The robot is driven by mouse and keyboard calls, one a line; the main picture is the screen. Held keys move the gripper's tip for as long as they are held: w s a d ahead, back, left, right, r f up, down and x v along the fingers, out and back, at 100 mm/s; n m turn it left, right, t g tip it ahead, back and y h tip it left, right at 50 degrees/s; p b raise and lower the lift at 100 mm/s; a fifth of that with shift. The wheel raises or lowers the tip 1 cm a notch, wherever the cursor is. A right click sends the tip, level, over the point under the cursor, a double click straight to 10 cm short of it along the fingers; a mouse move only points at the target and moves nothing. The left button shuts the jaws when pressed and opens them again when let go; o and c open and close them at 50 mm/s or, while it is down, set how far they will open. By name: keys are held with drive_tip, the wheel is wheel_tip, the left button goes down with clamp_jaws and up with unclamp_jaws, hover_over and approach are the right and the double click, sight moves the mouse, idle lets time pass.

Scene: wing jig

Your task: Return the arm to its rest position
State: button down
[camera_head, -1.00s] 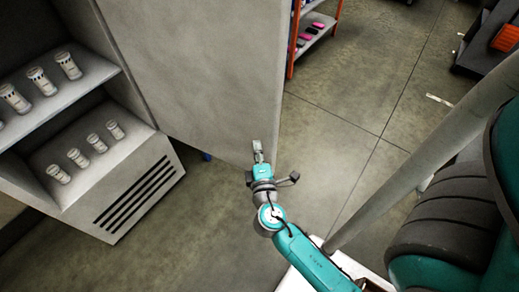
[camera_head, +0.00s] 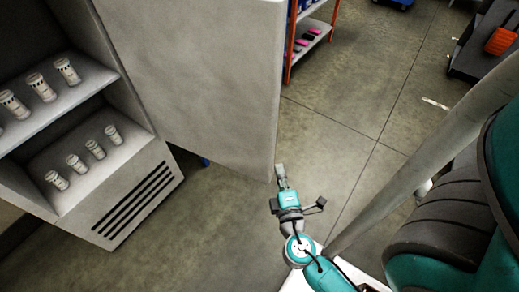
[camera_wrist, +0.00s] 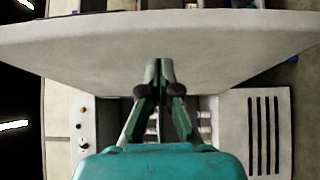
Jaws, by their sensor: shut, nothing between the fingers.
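My gripper (camera_head: 281,171) is at the end of my teal arm, low in the middle of the head view. It is beside the free edge of a large grey door panel (camera_head: 200,75). In the wrist view my gripper (camera_wrist: 159,66) has its fingertips together with nothing between them. The grey panel (camera_wrist: 230,45) stretches across the wrist view behind the fingertips. I cannot tell whether the fingertips touch the panel.
An open grey cabinet (camera_head: 125,195) with a vented base stands at left, with several white containers (camera_head: 77,163) on its shelves. An orange-framed rack (camera_head: 290,50) stands at the back. Bare floor (camera_head: 335,125) lies right of the panel.

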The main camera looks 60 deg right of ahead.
drive_tip(key=s+a+f+m+y, duration=0.1)
drive_tip(key=s+a+f+y, duration=0.25)
drive_tip(key=a, duration=0.25)
drive_tip(key=s+a+f+m+y, duration=0.1)
drive_tip(key=s+a+f+y, duration=0.15)
drive_tip(key=a+y, duration=0.3)
drive_tip(key=s+a+r+m+t+y, duration=0.2)
drive_tip(key=s+a+r+m+y, duration=0.2)
drive_tip(key=s+r, duration=0.5)
drive_tip(key=a+m, duration=0.2)
drive_tip(key=a, duration=0.1)
drive_tip(key=shift+s+a+m, duration=0.4)
drive_tip(key=shift+r, duration=0.1)
